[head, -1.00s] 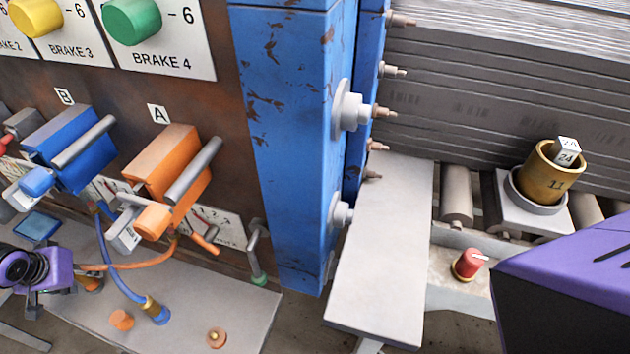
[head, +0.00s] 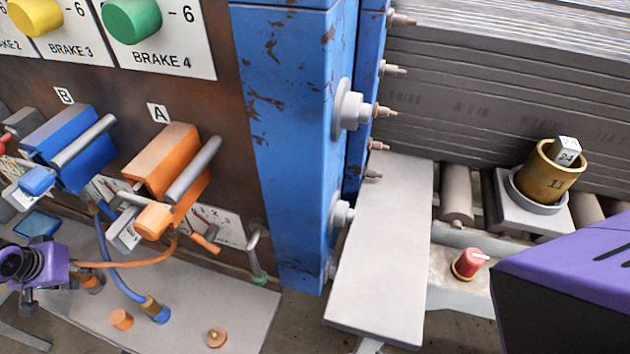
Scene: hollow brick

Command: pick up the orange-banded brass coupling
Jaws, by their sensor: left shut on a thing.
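My left gripper (head: 52,278) is at the left edge, low over the grey bench plate, and is shut. The orange hose (head: 130,264) runs from the orange valve block A (head: 168,170) to this gripper, and its end meets the purple fingers. The orange-banded brass coupling at that end is mostly hidden by the gripper, so its outline is unclear. A small orange and brown fitting (head: 93,282) shows just right of the fingers; I cannot tell whether it touches them. My right gripper is out of view.
The blue hose's brass coupling (head: 154,309) stands on the bench plate (head: 195,290), with an orange cap (head: 121,319) and a copper-coloured round fitting (head: 217,337) nearby. Blue valve block B (head: 70,145) is above the gripper. A blue post (head: 290,150) bounds the panel's right side.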

